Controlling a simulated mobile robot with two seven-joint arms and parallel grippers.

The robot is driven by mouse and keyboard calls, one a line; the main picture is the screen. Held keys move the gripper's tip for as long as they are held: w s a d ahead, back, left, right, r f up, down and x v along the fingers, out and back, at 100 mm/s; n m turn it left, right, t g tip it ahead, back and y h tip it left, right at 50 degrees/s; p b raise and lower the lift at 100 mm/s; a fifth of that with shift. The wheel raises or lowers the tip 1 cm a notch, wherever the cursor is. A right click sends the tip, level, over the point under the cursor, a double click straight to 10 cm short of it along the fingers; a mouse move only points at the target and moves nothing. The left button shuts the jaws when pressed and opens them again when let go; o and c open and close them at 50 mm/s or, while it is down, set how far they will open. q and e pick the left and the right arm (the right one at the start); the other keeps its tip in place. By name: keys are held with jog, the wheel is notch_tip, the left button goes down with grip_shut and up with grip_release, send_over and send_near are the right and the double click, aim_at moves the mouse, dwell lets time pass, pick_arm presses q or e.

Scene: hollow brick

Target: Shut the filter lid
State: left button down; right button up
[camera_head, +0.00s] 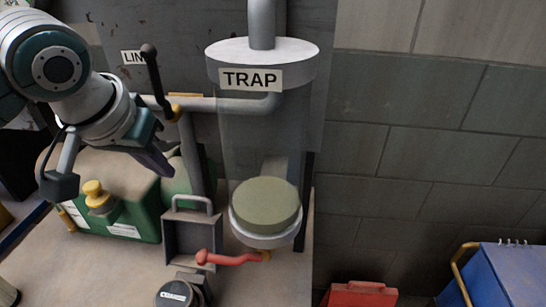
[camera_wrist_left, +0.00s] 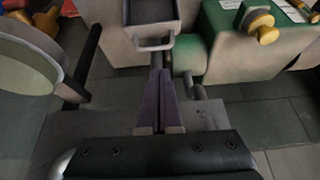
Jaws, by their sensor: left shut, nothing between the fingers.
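A grey, shallow box-shaped lid (camera_head: 189,238) with a bar handle (camera_head: 192,201) along its top edge stands upright and open, its hollow side facing me. I take this to be the filter lid; no label on it is readable. In the left wrist view the lid (camera_wrist_left: 152,12) is at the top, with its handle (camera_wrist_left: 153,43) just beyond my fingertips. My left gripper (camera_head: 167,171) is shut and empty, above and left of the handle. It also shows in the left wrist view (camera_wrist_left: 160,74), apart from the handle. My right gripper is not in view.
A clear cylinder marked TRAP (camera_head: 252,80) with a green disc (camera_head: 266,204) stands right of the lid. A red lever (camera_head: 230,258) and a labelled round part (camera_head: 174,294) are in front. A green canister (camera_head: 135,215) with a yellow cap (camera_head: 95,192) is left. A black-knobbed lever (camera_head: 154,75) rises beside my arm.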

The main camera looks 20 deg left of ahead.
pick_arm(q)
jog(key=b+x, duration=0.1)
jog(key=x, duration=0.4)
jog(key=b+x, duration=0.1)
jog(key=x, duration=0.4)
jog(key=shift+w+a+f, duration=0.1)
jog(key=shift+w+a, duration=0.15)
jog(key=shift+w, duration=0.05)
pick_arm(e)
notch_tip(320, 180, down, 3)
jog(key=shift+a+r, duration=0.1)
